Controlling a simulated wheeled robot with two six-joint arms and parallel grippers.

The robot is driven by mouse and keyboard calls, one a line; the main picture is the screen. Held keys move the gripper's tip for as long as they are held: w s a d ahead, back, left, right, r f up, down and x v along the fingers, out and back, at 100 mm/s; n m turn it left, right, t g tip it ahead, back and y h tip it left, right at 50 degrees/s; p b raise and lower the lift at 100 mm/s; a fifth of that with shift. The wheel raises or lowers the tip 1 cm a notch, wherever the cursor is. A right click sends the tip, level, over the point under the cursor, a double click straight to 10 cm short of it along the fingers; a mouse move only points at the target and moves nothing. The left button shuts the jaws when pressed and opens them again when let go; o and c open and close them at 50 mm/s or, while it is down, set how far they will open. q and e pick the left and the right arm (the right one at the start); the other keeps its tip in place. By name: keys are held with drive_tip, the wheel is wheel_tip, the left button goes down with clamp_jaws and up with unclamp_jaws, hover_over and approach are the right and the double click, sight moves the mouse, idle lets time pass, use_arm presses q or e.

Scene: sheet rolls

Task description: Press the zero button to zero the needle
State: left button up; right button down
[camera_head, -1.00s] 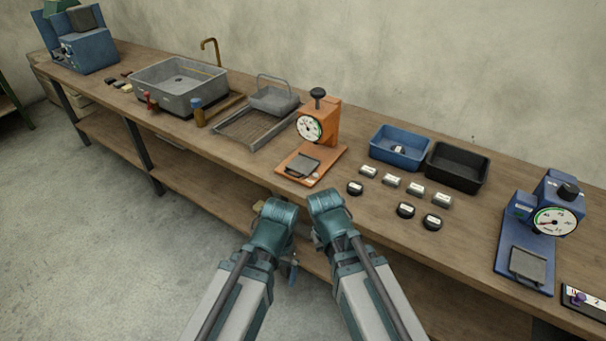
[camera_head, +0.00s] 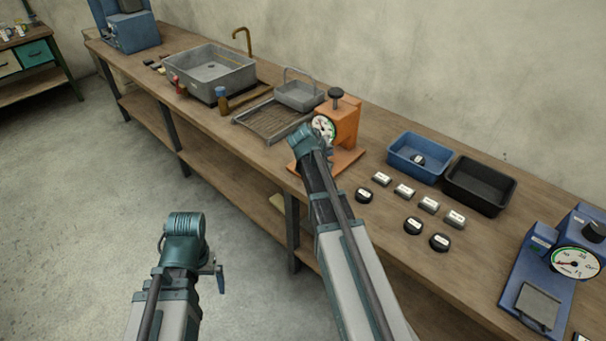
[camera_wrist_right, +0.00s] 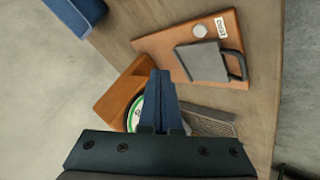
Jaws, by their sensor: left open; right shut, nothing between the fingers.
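The orange dial gauge (camera_head: 345,122) stands on the bench with a black knob on top and a white, green-rimmed dial (camera_head: 323,128). My right gripper (camera_head: 312,150) is in front of it and hides part of its base and plate. In the right wrist view the right gripper's fingers (camera_wrist_right: 160,98) are shut and empty, covering part of the dial. A round silver button (camera_wrist_right: 199,31) sits beside a small white label (camera_wrist_right: 221,27) on the orange base (camera_wrist_right: 160,43), apart from the fingers. My left gripper (camera_head: 213,272) is open and empty, off the bench front.
A grey plate with a handle (camera_wrist_right: 205,62) lies beside the button. Several small weights (camera_head: 404,191), a blue bin (camera_head: 415,160) and a black bin (camera_head: 480,185) are right of the gauge. A drain rack (camera_head: 270,120) is left of it. A blue gauge (camera_head: 545,270) stands far right.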

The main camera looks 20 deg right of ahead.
drive_tip(key=shift+w+d+r, duration=0.1)
drive_tip(key=shift+w+r, duration=0.1)
drive_tip(key=shift+w, duration=0.3)
drive_tip(key=shift+f, duration=0.15)
wheel_tip(320, 180, down, 9)
drive_tip(key=b, duration=0.9)
drive_tip(key=shift+r, duration=0.2)
idle(1.3)
drive_tip(key=shift+f+b, duration=0.35)
drive_tip(key=shift+f, duration=0.05)
drive_tip(key=shift+f+b, duration=0.45)
idle(0.6)
drive_tip(key=shift+r, duration=0.2)
drive_tip(key=shift+r+p, duration=0.7)
drive_tip(key=shift+p, duration=0.2)
